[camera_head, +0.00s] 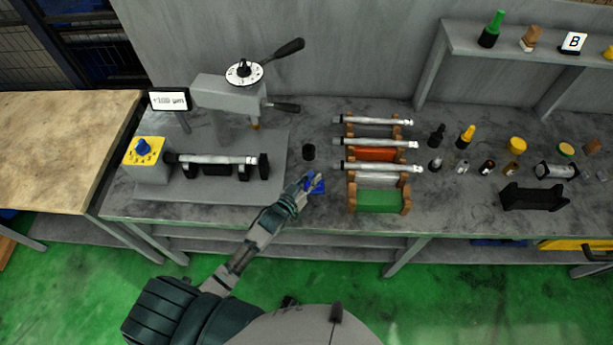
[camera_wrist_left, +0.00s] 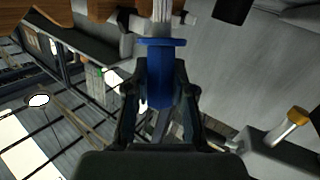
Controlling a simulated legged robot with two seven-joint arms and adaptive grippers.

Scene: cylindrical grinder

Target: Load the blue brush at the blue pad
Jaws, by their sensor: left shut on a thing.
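My left gripper (camera_head: 312,183) is over the front middle of the grey bench, just left of the cradle rack. It is shut on the blue brush, whose blue handle and flange (camera_wrist_left: 160,72) show between the fingers in the left wrist view. A pale, narrow part (camera_wrist_left: 162,14) of the brush extends beyond the flange to the top of that view. In the head view some blue (camera_head: 319,188) shows at the fingertips; I cannot tell how much of it is brush and how much is the blue pad. My right gripper is not in view.
Right of the gripper, cradles, the nearest green (camera_head: 378,201), stand in a row; several hold metal shafts (camera_head: 382,167). A black cylinder (camera_head: 308,152) stands behind the gripper. The grinder fixture (camera_head: 215,165) is at left. Small bottles and a black cradle (camera_head: 533,197) stand at right.

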